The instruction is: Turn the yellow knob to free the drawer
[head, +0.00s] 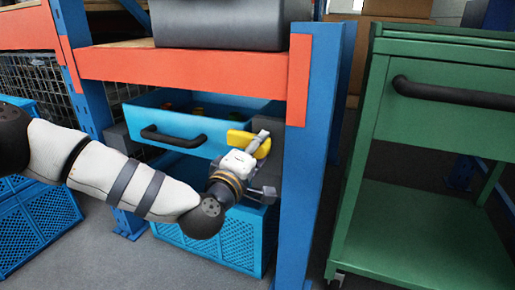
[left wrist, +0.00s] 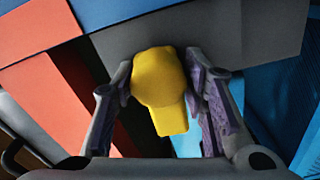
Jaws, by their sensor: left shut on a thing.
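The yellow knob (head: 238,138) is on a dark grey block (head: 270,145) at the right side of the blue drawer (head: 172,129). My left gripper (head: 262,142) is at the knob. In the left wrist view, the yellow knob (left wrist: 158,80) sits between the two fingers of the left gripper (left wrist: 160,95), which is shut on it. The drawer has a black handle (head: 173,138) and shows yellow items inside, partly hidden by the shelf. My right gripper is not in view.
A blue upright post (head: 308,160) and an orange beam (head: 190,73) frame the drawer. Blue crates (head: 235,235) stand below and at the left. A green cart (head: 430,130) stands at the right. Bare floor shows in front.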

